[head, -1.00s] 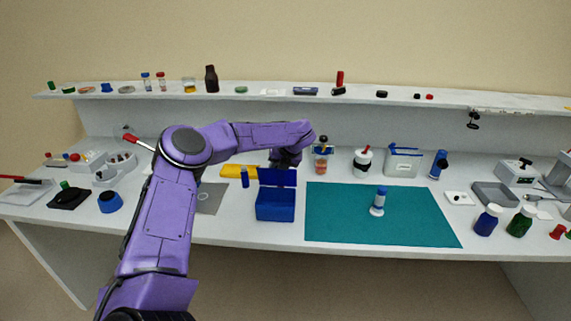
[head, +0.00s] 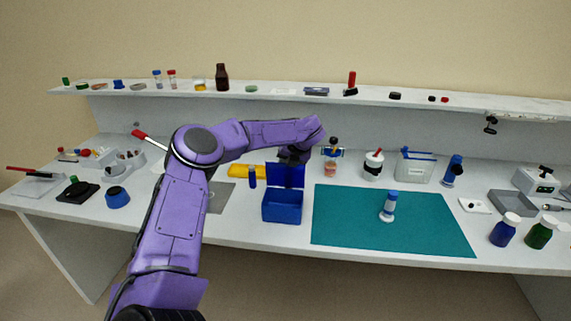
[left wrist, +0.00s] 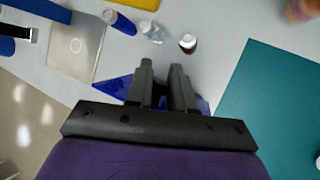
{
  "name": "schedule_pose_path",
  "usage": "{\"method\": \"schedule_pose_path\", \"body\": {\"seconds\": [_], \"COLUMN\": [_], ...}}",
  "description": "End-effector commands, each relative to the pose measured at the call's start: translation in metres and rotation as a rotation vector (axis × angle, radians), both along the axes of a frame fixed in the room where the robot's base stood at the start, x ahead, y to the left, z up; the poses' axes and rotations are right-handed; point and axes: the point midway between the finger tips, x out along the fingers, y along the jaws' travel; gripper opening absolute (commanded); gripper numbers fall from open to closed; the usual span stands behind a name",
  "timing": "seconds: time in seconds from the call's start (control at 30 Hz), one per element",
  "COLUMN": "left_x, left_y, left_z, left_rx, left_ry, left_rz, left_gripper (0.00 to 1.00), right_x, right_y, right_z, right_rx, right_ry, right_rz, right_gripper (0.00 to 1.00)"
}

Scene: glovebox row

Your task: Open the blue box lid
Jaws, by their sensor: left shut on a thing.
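The blue box (head: 281,210) stands on the bench left of the teal mat. Its blue lid (head: 287,175) stands up at the back edge, and the box looks open at the top. My left gripper (head: 293,155) is at the lid's top edge from behind and above, shut on the lid. In the left wrist view its two fingers (left wrist: 162,80) are close together, with blue lid parts (left wrist: 112,87) showing on either side. The grip itself is mostly hidden. My right gripper is not in view.
A blue-capped bottle (head: 252,176) stands just left of the lid, near a yellow block (head: 240,170). A jar with an orange band (head: 331,165) stands right of my gripper.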

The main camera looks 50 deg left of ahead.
Motion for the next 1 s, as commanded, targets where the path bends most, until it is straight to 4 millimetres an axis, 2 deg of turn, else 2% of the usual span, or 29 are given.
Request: {"method": "schedule_pose_path", "body": {"seconds": [0.03, 0.07, 0.1, 0.13, 0.47, 0.57, 0.83, 1.0], "left_x": [0.002, 0.002, 0.002, 0.002, 0.000, 0.001, -0.003, -0.004], "left_y": [0.002, 0.002, 0.002, 0.002, 0.000, -0.008, -0.043, -0.054], "left_z": [0.004, 0.004, 0.004, 0.004, 0.004, 0.016, 0.067, 0.085], "left_rx": [0.010, 0.010, 0.010, 0.010, 0.005, 0.005, 0.007, 0.006], "left_ry": [-0.011, -0.011, -0.011, -0.011, -0.006, -0.009, -0.009, -0.006], "left_rz": [-0.005, -0.005, -0.005, -0.006, -0.002, -0.003, -0.004, -0.004], "left_gripper": [0.00, 0.25, 0.38, 0.42, 0.42, 0.42, 0.42, 0.42], "right_x": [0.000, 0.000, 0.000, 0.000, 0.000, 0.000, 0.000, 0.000], "right_y": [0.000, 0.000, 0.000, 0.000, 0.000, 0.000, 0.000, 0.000], "right_z": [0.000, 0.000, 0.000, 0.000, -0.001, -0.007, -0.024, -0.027], "right_rx": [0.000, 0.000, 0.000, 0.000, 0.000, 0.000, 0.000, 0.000], "right_ry": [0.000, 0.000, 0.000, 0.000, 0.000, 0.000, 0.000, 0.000], "right_rz": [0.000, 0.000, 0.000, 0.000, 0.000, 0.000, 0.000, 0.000], "right_gripper": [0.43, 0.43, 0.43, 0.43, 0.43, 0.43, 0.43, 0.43]}}
